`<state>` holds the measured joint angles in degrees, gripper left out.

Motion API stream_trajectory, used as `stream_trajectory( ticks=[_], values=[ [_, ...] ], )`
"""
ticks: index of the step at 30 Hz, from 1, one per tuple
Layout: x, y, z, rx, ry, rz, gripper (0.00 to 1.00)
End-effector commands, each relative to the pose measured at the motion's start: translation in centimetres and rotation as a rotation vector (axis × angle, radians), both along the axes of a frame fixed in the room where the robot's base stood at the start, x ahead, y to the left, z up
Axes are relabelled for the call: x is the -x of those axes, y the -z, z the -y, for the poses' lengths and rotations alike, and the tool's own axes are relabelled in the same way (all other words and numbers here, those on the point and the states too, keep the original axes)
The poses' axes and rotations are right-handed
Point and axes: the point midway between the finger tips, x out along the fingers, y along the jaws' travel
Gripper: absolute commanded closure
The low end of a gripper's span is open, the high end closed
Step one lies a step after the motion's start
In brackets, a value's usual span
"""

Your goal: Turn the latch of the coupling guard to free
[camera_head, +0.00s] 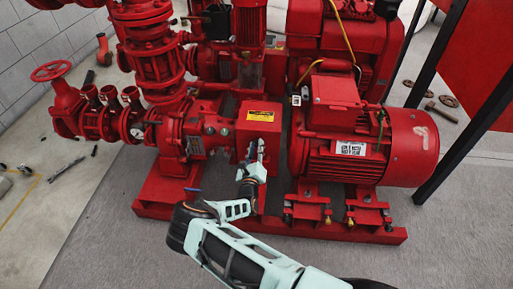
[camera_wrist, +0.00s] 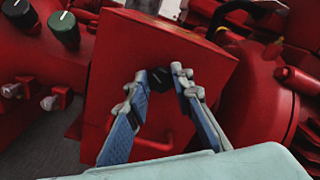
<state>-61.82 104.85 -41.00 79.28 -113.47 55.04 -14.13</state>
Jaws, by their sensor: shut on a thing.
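The coupling guard (camera_head: 258,125) is a red box with a yellow label on top, between the pump and the motor. In the wrist view its red face (camera_wrist: 130,60) fills the middle. The latch is a small dark knob (camera_wrist: 159,78) on that face. My gripper (camera_wrist: 160,80) has its two fingertips on either side of the knob, shut on it. In the head view my gripper (camera_head: 257,150) is at the front of the guard, and the latch is hidden there. I cannot tell which way the latch is turned.
The red motor (camera_head: 365,150) stands right of the guard, and the pump (camera_head: 190,140) stands left. Two round knobs, one white-marked (camera_wrist: 64,28), show at the upper left of the wrist view. A black frame post (camera_head: 470,130) is at the right. Grey floor is clear in front.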

Motion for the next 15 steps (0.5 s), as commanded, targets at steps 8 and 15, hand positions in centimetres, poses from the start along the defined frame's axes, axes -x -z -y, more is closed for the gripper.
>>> stream_trajectory(
  ticks=[8,15],
  values=[
    [0.12,0.31,-0.02,0.252,0.001,-0.012,1.0],
    [0.15,0.37,-0.03,0.427,0.0,-0.018,1.0]
  ],
)
